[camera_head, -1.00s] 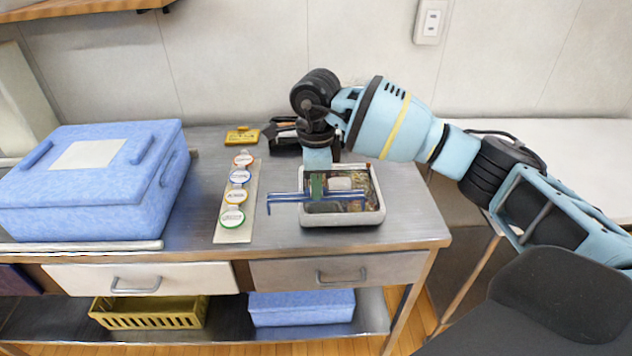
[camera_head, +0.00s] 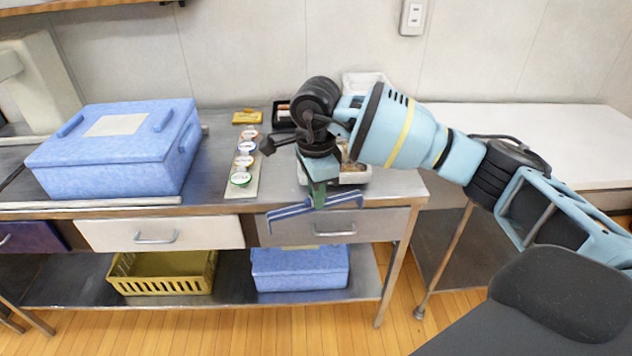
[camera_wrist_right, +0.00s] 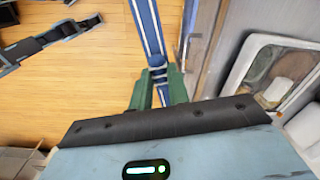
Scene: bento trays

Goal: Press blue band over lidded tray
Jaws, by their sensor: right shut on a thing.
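My right gripper (camera_head: 317,196) points down in front of the table's front edge, at drawer height in the picture. Its green fingers are shut on the blue band (camera_head: 290,211), a long strip with a pale stripe and bent-down ends. In the right wrist view the fingers (camera_wrist_right: 159,88) pinch the band (camera_wrist_right: 149,25), apart from the tray. The pale-rimmed tray (camera_head: 352,178) sits near the table's front edge, mostly hidden behind my right arm. The wrist view shows the tray's rim (camera_wrist_right: 240,75) at the right; whether its lid is on is unclear. My left gripper is out of view.
A blue lidded box (camera_head: 110,165) stands at the left of the table. A strip of round colored labels (camera_head: 236,190) and a yellow case (camera_head: 247,118) lie nearer the middle. A white container (camera_head: 362,80) is behind my arm. Floor is open in front.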

